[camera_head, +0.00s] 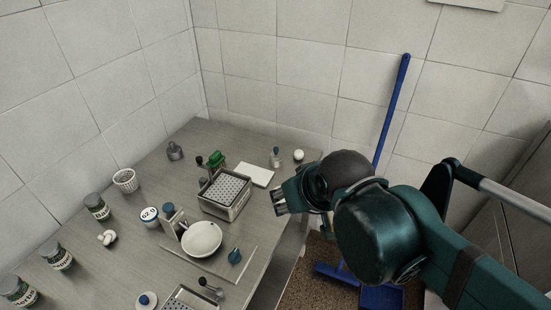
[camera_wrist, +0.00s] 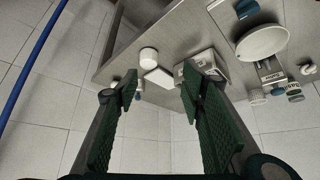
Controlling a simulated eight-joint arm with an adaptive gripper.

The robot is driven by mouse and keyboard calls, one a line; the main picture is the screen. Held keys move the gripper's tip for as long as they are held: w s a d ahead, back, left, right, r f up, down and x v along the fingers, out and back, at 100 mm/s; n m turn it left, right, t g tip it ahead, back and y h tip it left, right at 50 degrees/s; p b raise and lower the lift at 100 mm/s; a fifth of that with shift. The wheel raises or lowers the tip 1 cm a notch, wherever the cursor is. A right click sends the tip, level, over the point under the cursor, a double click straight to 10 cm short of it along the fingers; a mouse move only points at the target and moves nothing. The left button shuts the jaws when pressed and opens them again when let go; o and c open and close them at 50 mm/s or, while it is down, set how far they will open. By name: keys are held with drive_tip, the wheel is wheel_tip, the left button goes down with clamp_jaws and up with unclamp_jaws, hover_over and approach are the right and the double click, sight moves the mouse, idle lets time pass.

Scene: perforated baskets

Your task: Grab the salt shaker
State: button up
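A small pale bottle with a dark top (camera_head: 275,157), which may be the salt shaker, stands upright near the table's back right edge. A grey, shaker-like thing (camera_head: 175,150) stands at the back left; I cannot tell for sure which is the shaker. My gripper (camera_head: 279,203) is above the table's right edge, nearer the camera than the small bottle and apart from it. In the wrist view my gripper (camera_wrist: 160,82) is open, its two green fingers wide apart with nothing held between them.
A perforated metal basket (camera_head: 227,194) stands left of my gripper, with a white slab (camera_head: 255,174) behind it. A small white round thing (camera_head: 298,155) is beside the pale bottle. A white bowl (camera_head: 201,239) and several jars crowd the table (camera_head: 137,274). A blue-handled broom (camera_head: 391,112) leans at the wall.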

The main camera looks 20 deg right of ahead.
drive_tip(key=shift+o, duration=1.3)
drive_tip(key=w+d+r+n+g+p, duration=0.15)
drive_tip(key=w+r+n+p, duration=0.3)
drive_tip(key=w, duration=0.45)
drive_tip(key=n+g+p, duration=0.5)
drive_tip(key=n+p, duration=0.4)
drive_tip(key=n, duration=0.7)
approach(276, 148)
drive_tip(key=f, duration=0.5)
drive_tip(key=shift+s+a, duration=0.15)
drive_tip(key=shift+a, duration=0.05)
drive_tip(key=shift+w+d+f+n+g+p, duration=0.2)
drive_tip(key=shift+f+n+p, duration=0.1)
drive_tip(key=shift+f, duration=0.15)
drive_tip(key=shift+w+d+f+n+g+p, duration=0.15)
drive_tip(key=shift+w+f+n, duration=0.1)
drive_tip(key=shift+f, duration=0.2)
drive_tip(key=shift+a, duration=0.1)
